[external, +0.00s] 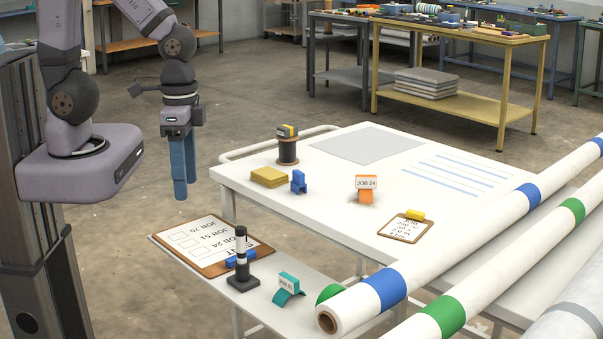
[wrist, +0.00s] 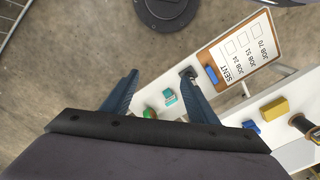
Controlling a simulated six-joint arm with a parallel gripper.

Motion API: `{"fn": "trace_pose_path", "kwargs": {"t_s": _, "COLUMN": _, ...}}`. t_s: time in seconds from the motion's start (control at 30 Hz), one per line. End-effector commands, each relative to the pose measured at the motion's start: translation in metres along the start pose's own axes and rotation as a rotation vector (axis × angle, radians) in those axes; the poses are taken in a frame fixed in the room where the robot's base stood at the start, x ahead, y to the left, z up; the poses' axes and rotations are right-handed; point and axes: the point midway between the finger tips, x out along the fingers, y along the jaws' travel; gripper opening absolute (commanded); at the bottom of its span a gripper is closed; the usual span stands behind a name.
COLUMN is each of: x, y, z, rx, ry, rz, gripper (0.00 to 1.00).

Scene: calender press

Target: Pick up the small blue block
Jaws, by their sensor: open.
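A small blue block (external: 298,182) with a notched, stepped shape stands on the white table, just right of a yellow block (external: 268,177). In the wrist view the blue block (wrist: 251,126) shows at the lower right, beside the yellow block (wrist: 275,109). Another blue piece (external: 240,259) lies at the near edge of the clipboard, and also shows in the wrist view (wrist: 211,74). My gripper (external: 183,192) hangs with its blue fingers pointing down, left of the table and apart from everything.
The clipboard (external: 205,243) lies on a lower shelf with a black-and-white post (external: 241,255) and a teal JOB 51 holder (external: 288,286). A spool (external: 288,150) stands behind the blue block. An orange JOB 24 holder (external: 366,190) is to its right. Long white rolls (external: 470,240) lie along the right.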

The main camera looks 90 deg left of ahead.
Motion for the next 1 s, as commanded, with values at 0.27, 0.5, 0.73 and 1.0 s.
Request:
{"fn": "trace_pose_path", "kwargs": {"t_s": 0.27, "x": -0.001, "y": 0.0, "z": 0.0, "rx": 0.0, "ry": 0.0, "rz": 0.0, "gripper": 0.53}}
{"fn": "trace_pose_path", "kwargs": {"t_s": 0.5, "x": -0.023, "y": 0.0, "z": -0.001, "rx": 0.0, "ry": 0.006, "rz": 0.0, "gripper": 0.53}}
{"fn": "trace_pose_path", "kwargs": {"t_s": 0.73, "x": -0.041, "y": -0.006, "z": -0.008, "rx": -0.021, "ry": 0.029, "rz": -0.008, "gripper": 0.53}}
{"fn": "trace_pose_path", "kwargs": {"t_s": 1.0, "x": -0.012, "y": -0.054, "z": -0.066, "rx": -0.149, "ry": 0.244, "rz": -0.072, "gripper": 0.53}}
